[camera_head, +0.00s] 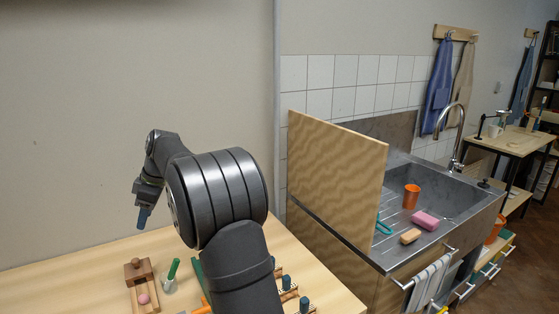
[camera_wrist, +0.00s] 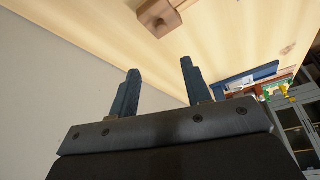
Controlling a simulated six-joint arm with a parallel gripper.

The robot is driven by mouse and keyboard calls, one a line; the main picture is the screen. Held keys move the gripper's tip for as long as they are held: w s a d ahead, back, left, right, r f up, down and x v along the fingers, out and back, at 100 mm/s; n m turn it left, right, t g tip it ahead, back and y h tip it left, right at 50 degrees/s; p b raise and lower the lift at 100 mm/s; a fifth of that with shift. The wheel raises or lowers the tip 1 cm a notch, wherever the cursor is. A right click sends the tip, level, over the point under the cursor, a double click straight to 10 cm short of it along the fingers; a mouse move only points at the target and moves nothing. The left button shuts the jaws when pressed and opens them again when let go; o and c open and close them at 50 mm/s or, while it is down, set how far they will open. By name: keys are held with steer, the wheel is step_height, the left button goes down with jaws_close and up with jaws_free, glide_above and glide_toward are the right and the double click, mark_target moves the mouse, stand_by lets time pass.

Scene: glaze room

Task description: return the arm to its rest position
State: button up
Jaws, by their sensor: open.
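My gripper (camera_head: 144,216) hangs in the air at the left in the head view, with its fingers pointing down over the back of the wooden table (camera_head: 75,274). My arm is folded and reaches in from the bottom of that view. In the wrist view the two dark blue fingers of my gripper (camera_wrist: 160,90) stand well apart, with nothing between them. The gripper is open and empty, clear of the objects on the table.
A wooden panel (camera_head: 335,175) separates the table from the steel sink (camera_head: 452,205). The table's left part is bare.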

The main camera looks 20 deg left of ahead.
mark_target(135, 260)
steer(key=x, duration=1.5)
steer(key=shift+d, duration=0.1)
steer(key=shift+s+d, duration=0.1)
steer(key=shift+o, duration=0.5)
